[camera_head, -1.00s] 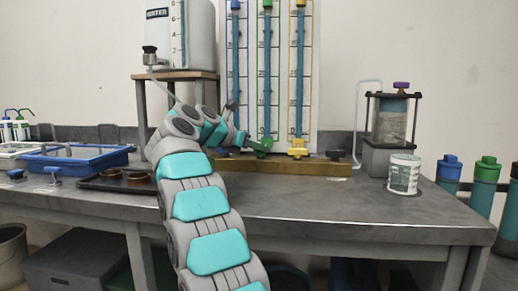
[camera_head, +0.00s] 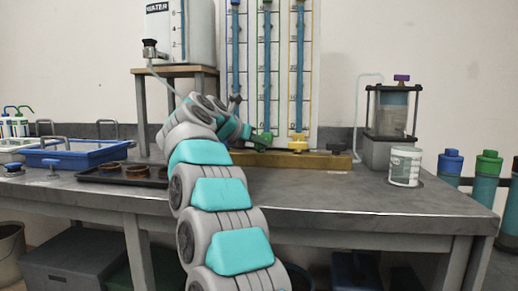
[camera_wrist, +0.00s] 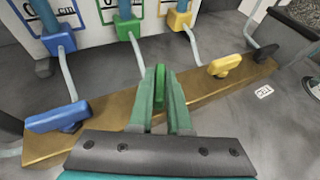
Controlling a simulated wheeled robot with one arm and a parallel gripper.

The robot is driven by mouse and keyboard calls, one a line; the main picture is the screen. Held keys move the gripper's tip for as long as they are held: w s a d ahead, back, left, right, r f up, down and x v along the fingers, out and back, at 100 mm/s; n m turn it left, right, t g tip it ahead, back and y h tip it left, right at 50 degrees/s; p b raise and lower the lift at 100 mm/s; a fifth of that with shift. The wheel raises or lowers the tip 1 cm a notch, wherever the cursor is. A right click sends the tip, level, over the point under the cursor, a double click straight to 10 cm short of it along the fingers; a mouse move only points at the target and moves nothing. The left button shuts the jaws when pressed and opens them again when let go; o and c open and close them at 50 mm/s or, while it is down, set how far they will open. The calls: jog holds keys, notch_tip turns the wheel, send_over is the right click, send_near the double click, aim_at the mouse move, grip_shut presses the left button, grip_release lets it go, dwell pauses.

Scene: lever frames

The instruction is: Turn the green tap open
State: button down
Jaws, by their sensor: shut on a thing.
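The green tap (camera_wrist: 160,83) sits on a long brass-coloured bar, below the green-marked tube. In the wrist view the two teal fingers of my gripper (camera_wrist: 161,101) lie either side of its handle and are shut on it. The green handle points across the bar, while the blue tap (camera_wrist: 58,117) and yellow tap (camera_wrist: 225,66) handles lie roughly along it. In the head view the green tap (camera_head: 264,138) shows just past my gripper (camera_head: 251,133). My fingers hide part of the handle.
The brass-coloured bar (camera_wrist: 112,105) also carries a black tap (camera_wrist: 264,52). A white cup (camera_head: 404,168) and a cylinder apparatus (camera_head: 392,112) stand to the right. A dark tray (camera_head: 92,178) with brown rings and a blue tray (camera_head: 75,161) lie left. The table front is mostly clear.

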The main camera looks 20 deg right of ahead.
jog(key=n+t+y, duration=0.2)
jog(key=n, duration=0.1)
jog(key=shift+s+r+t, duration=0.1)
jog(key=shift+r+t, duration=0.05)
jog(key=shift+t, duration=0.25)
jog(key=shift+d+n+t+y+p, duration=0.1)
jog(key=shift+n+t+y+p, duration=0.65)
jog(key=shift+n+y, duration=0.35)
jog(key=shift+t, duration=0.25)
jog(key=c, duration=0.9)
grip_release()
jog(key=shift+o, duration=0.2)
jog(key=shift+s, duration=0.1)
jog(key=v, duration=0.7)
jog(key=shift+s+b, duration=0.2)
jog(key=shift+b, duration=0.2)
